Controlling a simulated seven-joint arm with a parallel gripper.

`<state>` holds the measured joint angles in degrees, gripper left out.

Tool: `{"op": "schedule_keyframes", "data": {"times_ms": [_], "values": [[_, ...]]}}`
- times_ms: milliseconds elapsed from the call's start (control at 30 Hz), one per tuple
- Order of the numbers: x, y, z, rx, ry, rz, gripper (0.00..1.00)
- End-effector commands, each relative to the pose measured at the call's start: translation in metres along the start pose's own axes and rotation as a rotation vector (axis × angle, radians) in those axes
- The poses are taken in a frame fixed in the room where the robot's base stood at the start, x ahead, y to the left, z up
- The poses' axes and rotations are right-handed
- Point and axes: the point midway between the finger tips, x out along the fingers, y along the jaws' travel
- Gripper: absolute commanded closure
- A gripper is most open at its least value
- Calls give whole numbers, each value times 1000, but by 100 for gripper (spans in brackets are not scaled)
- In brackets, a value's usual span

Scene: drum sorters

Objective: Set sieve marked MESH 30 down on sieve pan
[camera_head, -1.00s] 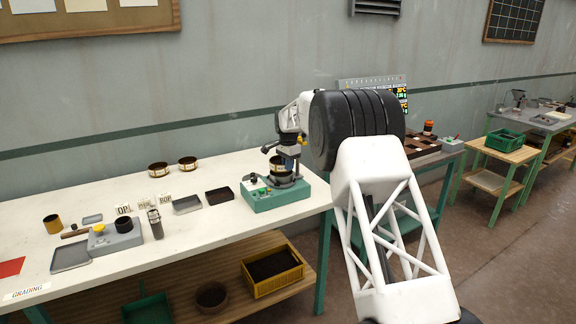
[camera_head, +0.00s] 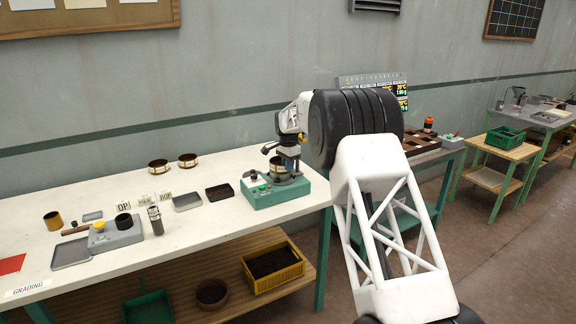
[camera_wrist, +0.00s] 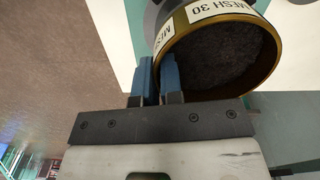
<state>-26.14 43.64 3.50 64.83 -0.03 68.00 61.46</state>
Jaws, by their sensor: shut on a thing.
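The sieve marked MESH 30 (camera_wrist: 266,62) is a brass ring with a white label and dark grains inside. My gripper (camera_wrist: 160,72) is shut on its wall, with the two blue fingers close together at the rim. In the head view, my gripper (camera_head: 291,150) and the sieve (camera_head: 279,164) are over the green machine (camera_head: 268,193) at the bench's right end. A dark round shape, likely the sieve pan (camera_head: 281,178), is under the sieve. Whether the two touch cannot be told.
Two more brass sieves (camera_head: 158,166) (camera_head: 188,160) stand at the back of the white bench (camera_head: 200,236). Shallow trays (camera_head: 187,202) (camera_head: 219,192), small signs and a grey scale (camera_head: 116,234) lie to the left. A yellow crate (camera_head: 272,270) is on the lower shelf.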

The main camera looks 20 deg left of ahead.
Motion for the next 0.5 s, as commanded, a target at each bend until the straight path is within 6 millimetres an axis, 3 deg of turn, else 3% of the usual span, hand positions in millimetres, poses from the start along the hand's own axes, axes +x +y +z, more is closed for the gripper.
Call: {"op": "schedule_keyframes", "data": {"times_ms": [233,400,500], "values": [[4,0,0,0,0,0,100],[4,0,0,0,0,0,70],[4,0,0,0,0,0,63]]}}
